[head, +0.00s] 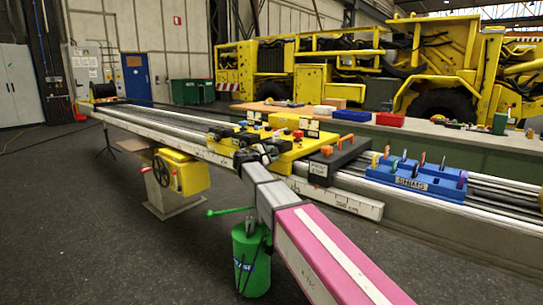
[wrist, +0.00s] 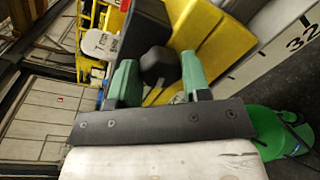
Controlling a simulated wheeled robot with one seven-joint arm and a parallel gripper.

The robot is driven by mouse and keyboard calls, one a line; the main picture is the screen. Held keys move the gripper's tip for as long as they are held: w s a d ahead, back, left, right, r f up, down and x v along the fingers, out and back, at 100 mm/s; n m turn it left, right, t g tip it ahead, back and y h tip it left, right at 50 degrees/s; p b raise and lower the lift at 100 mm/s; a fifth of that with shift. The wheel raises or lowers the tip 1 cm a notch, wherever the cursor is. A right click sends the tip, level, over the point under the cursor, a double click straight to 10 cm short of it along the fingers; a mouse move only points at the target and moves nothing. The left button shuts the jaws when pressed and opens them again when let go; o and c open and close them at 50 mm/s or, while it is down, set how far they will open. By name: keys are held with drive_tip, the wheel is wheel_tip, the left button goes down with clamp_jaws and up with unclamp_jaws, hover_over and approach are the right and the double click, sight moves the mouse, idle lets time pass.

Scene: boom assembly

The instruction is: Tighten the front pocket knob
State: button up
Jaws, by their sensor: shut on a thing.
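The yellow carriage (head: 287,157) sits on the long metal boom and carries black knobs and small red and orange parts. My gripper (head: 246,157) is at the carriage's near left side, where dark parts crowd together. In the wrist view, the two green fingertips of my gripper (wrist: 160,78) stand on either side of a black faceted knob (wrist: 157,62) and are shut on it. Behind the knob are a black block (wrist: 146,22) and the yellow carriage body (wrist: 205,38). The knob's stem is hidden, so I cannot tell how tight it is.
A black block with orange knobs (head: 335,160) and a blue rack (head: 420,178) sit further right along the boom (head: 150,122). A green grease bucket (head: 251,262) is below my arm. A yellow handwheel box (head: 182,172) stands left. The floor at front left is clear.

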drive_tip(key=shift+s+d+f+m+t+y, duration=0.1)
drive_tip(key=shift+m+t+y, duration=0.2)
drive_tip(key=shift+m, duration=2.85)
drive_tip(key=shift+f+m+t+y, duration=0.15)
drive_tip(key=shift+m+t, duration=0.15)
drive_tip(key=shift+m, duration=2.8)
drive_tip(key=shift+s+d+f+m+t+y, duration=0.1)
drive_tip(key=shift+m+t+y, duration=0.2)
drive_tip(key=shift+m, duration=2.85)
drive_tip(key=o, duration=0.9)
drive_tip(key=shift+a+r, duration=0.1)
drive_tip(key=v, duration=1)
drive_tip(key=shift+s+a, duration=0.2)
drive_tip(key=shift+s, duration=0.1)
